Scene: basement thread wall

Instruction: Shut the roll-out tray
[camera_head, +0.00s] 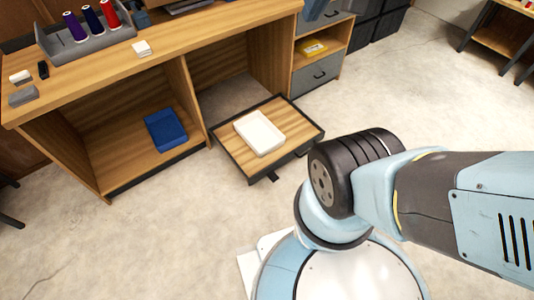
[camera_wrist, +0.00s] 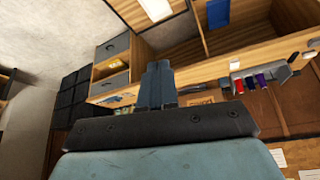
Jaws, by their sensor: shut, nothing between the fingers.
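The roll-out tray (camera_head: 300,127) is a low wooden board with a dark frame. It stands well out of the right-hand bay of the workbench, near the floor. A white shallow bin (camera_head: 260,132) sits on it. Part of the tray also shows at the top edge of the wrist view (camera_wrist: 128,12), with the white bin (camera_wrist: 156,9) on it. My gripper (camera_wrist: 157,76) is shut and empty in the wrist view, apart from the tray. In the head view the fingers are hidden, and my arm stands just right of the tray's front corner.
The wooden workbench (camera_head: 150,62) carries a spool rack (camera_head: 95,40) with several coloured spools. A blue bin (camera_head: 166,130) lies on the fixed lower shelf to the left. A grey drawer unit (camera_head: 318,72) stands right of the bay. The concrete floor (camera_head: 150,235) before the bench is clear.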

